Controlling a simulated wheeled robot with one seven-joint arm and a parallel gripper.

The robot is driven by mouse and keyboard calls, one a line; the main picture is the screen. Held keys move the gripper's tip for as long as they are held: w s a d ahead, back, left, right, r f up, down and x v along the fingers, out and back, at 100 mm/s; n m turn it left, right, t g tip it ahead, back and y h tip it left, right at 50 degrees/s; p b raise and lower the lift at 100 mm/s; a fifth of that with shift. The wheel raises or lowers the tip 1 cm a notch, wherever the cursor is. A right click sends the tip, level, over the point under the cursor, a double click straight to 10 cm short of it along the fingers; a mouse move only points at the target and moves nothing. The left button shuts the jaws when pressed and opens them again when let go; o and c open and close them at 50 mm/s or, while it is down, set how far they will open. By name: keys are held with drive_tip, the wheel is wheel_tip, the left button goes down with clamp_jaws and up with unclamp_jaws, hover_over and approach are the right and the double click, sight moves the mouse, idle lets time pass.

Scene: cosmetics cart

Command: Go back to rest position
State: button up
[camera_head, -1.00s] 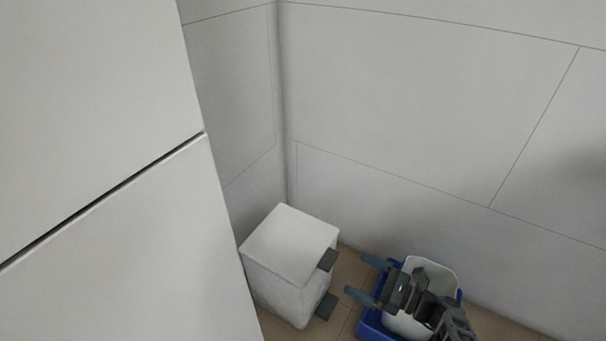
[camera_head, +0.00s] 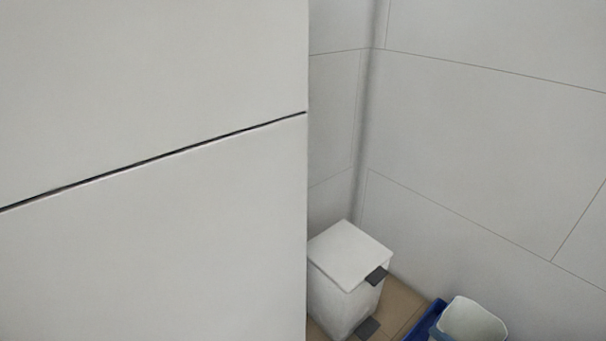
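My gripper is not in view in the head camera now. No part of my arm shows in the picture either. The task names no other object.
A large white panelled surface (camera_head: 150,230) fills the left half, close by. Behind its edge stands a white bin (camera_head: 345,285) with dark grey tabs, in the wall corner. A white container (camera_head: 470,322) stands by a blue tray (camera_head: 428,322) at the bottom right. Tiled walls (camera_head: 480,130) close off the back.

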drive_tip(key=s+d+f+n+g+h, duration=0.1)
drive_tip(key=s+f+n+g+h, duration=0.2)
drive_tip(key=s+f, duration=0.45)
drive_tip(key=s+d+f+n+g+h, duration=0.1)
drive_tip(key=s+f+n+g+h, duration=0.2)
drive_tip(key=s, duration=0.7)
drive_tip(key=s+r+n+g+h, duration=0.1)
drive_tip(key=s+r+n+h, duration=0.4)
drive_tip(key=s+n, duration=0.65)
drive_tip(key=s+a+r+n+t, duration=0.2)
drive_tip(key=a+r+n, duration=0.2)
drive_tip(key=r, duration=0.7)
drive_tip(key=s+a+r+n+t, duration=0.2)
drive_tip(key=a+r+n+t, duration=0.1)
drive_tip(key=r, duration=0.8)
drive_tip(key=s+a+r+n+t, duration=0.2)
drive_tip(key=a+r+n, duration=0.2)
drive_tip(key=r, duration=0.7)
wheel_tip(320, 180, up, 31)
drive_tip(key=p, duration=2.9)
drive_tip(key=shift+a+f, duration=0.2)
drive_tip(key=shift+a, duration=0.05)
